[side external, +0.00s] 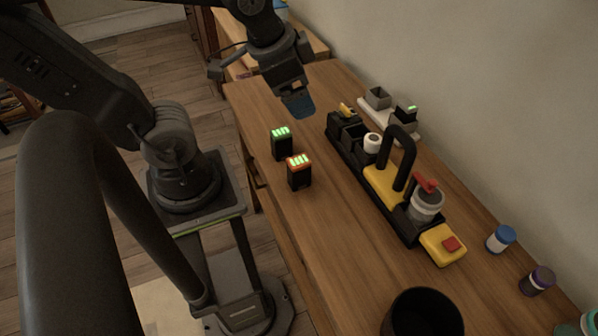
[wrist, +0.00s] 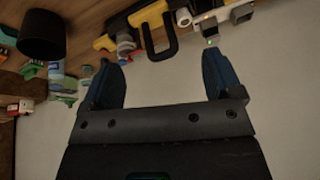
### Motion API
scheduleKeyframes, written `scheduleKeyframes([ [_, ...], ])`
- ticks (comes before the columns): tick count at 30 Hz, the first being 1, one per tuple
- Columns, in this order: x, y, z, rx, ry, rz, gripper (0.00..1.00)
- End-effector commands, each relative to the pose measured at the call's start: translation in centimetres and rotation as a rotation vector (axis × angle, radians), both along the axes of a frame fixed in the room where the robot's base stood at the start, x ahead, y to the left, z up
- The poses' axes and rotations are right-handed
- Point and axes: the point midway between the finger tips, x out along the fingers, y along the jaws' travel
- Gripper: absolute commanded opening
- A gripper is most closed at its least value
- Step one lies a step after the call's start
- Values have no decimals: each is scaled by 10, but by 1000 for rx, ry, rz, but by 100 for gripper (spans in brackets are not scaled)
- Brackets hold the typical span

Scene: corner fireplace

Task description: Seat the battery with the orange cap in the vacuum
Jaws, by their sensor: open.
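The battery with the orange cap (side external: 299,177) stands upright on the wooden table in the side view, its lights green. A like battery with a green cap (side external: 282,147) stands just behind it. The black and yellow vacuum (side external: 381,186) lies along the table to their right, its looped handle up. Part of the vacuum shows at the top of the wrist view (wrist: 155,22). My gripper (side external: 298,104) is above the table behind both batteries, apart from them. In the wrist view my gripper (wrist: 161,75) has its blue fingers spread with nothing between them. The orange-capped battery is not seen there.
A pale dock (side external: 375,111) by the wall holds a dark battery (side external: 405,115) with a green light. A black cup (side external: 424,314) stands at the near end. Blue-lidded (side external: 500,239) and purple-lidded (side external: 537,281) jars stand along the wall. The table left of the vacuum is mostly clear.

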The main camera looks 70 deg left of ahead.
Motion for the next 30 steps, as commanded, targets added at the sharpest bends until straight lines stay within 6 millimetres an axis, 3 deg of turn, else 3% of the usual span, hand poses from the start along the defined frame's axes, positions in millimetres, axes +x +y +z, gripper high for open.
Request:
scheduleKeyframes([
  [7,26,26,-61,253,257,-573,85],
  [15,34,47,-115,351,446,-1122,85],
  [23,33,53,-139,358,485,-1263,85],
  [30,33,59,-182,356,484,-1261,85],
])
